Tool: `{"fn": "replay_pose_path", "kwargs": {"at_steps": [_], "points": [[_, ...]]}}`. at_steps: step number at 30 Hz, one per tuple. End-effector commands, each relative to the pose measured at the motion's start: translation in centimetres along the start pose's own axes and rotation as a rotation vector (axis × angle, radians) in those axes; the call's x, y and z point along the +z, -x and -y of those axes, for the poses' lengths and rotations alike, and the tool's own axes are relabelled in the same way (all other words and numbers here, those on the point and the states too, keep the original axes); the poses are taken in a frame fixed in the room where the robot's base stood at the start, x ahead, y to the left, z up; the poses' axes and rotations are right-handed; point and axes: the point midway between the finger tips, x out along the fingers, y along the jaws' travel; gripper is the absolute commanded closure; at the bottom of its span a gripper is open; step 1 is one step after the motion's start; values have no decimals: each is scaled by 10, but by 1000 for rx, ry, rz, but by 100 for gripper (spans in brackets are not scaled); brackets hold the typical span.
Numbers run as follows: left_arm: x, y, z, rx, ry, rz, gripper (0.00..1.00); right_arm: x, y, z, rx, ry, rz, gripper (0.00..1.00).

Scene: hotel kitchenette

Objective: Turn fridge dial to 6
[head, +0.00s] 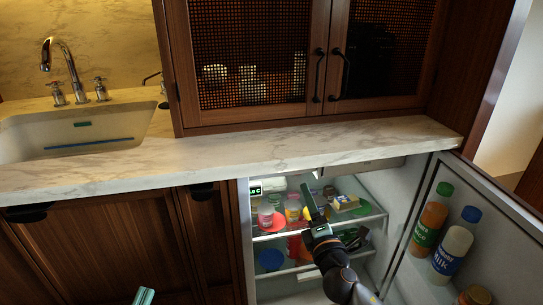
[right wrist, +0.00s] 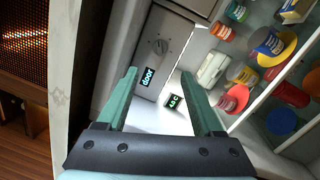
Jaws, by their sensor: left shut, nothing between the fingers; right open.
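The fridge dial (right wrist: 160,46) is a small round grey knob on a grey panel in the right wrist view. Its marks are too small to read. I cannot make the dial out in the head view. My right gripper (head: 313,203) is inside the open fridge, near its upper shelf. In the right wrist view its green fingers (right wrist: 159,74) are open and empty, with the dial beyond their tips and apart from them. My left gripper (head: 143,296) is shut and empty at the bottom edge of the head view, in front of the cabinet doors.
Jars and packs crowd the shelves (right wrist: 262,107). The open fridge door (head: 410,235) holds bottles at right. The marble counter (head: 240,160) overhangs the fridge.

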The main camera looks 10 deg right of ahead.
Motion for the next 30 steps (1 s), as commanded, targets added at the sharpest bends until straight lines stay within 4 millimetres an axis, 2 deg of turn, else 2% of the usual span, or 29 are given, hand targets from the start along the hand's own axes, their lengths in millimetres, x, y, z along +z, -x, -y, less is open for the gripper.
{"fn": "replay_pose_path", "kwargs": {"at_steps": [2,5,8,12,17,21,23,24,30], "points": [[0,0,0,-1,0,-1,100,-6,7,4,-10,-48,-23,32],[0,0,0,-1,0,-1,100,-24,30,12,-35,-208,-91,32],[-1,0,0,0,0,-2,100,-47,67,15,-70,-474,-185,32],[-1,0,0,0,0,-2,100,-65,122,2,-106,-901,-294,32],[-1,0,0,0,0,-2,100,-62,171,-24,-113,-1305,-360,32],[-1,0,0,0,-1,-2,100,-47,203,-47,-96,-1596,-388,32],[-1,0,0,0,-1,-2,100,-38,215,-57,-83,-1711,-395,32],[-6,-2,2,-1,6,23,100,-34,214,-65,-101,-1738,-380,32],[8,0,6,-5,57,204,100,-34,210,-49,-264,-1748,-242,32]]}}
